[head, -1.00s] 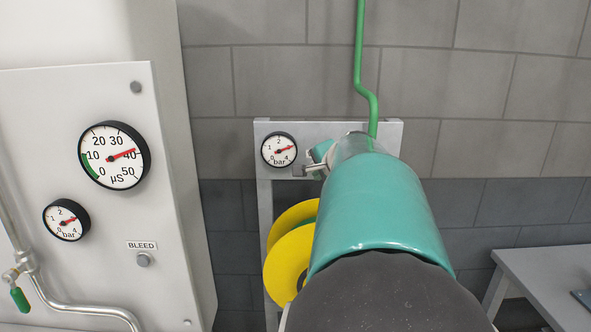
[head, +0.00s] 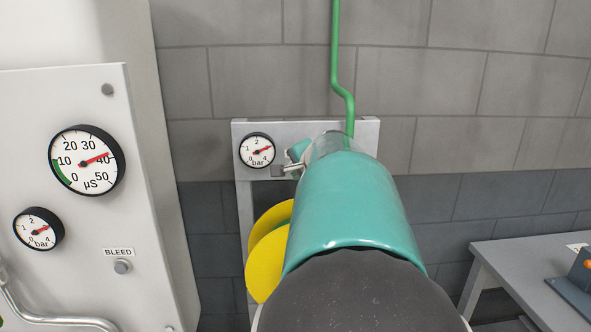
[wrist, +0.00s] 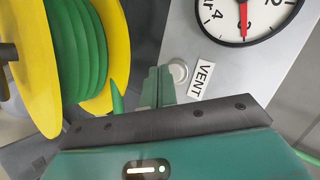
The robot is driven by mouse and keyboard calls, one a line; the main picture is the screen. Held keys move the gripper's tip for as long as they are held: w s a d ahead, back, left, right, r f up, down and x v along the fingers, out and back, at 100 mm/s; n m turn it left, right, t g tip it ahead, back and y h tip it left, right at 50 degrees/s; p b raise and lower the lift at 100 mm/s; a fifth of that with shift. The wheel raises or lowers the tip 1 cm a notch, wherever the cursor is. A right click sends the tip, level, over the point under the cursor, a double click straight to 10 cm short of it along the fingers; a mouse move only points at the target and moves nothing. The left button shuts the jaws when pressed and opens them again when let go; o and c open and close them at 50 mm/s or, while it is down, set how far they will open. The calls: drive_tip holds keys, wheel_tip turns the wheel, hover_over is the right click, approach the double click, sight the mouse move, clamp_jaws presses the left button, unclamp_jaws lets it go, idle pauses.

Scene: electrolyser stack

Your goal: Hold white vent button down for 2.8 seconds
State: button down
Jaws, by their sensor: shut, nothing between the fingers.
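The white vent button (wrist: 179,71) is a small round pale cap on the grey plate, beside the VENT label (wrist: 202,81) in the wrist view. My gripper (wrist: 157,82) is shut and empty, with its teal fingers just left of the button in that view. I cannot tell whether the fingertips touch the plate or the button. In the head view my gripper (head: 290,168) shows in front of the plate (head: 366,138), just below right of its bar gauge (head: 257,150). The button cannot be made out there.
A yellow reel (wrist: 38,105) with green hose (wrist: 77,50) is close left of my gripper. A green pipe (head: 336,50) rises behind my arm. A white cabinet with gauges and a BLEED button (head: 122,267) stands left. A grey table (head: 500,262) stands right.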

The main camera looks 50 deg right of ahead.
idle(0.8)
drive_tip(key=shift+w+d, duration=0.3)
drive_tip(key=shift+d, duration=0.05)
drive_tip(key=shift+w+d, duration=0.3)
drive_tip(key=shift+d, duration=0.05)
idle(0.8)
drive_tip(key=shift+s+a, duration=0.1)
idle(3.8)
drive_tip(key=shift+s+a, duration=0.5)
drive_tip(key=shift+a, duration=0.1)
drive_tip(key=shift+s+a, duration=1.65)
drive_tip(key=shift+a, duration=0.2)
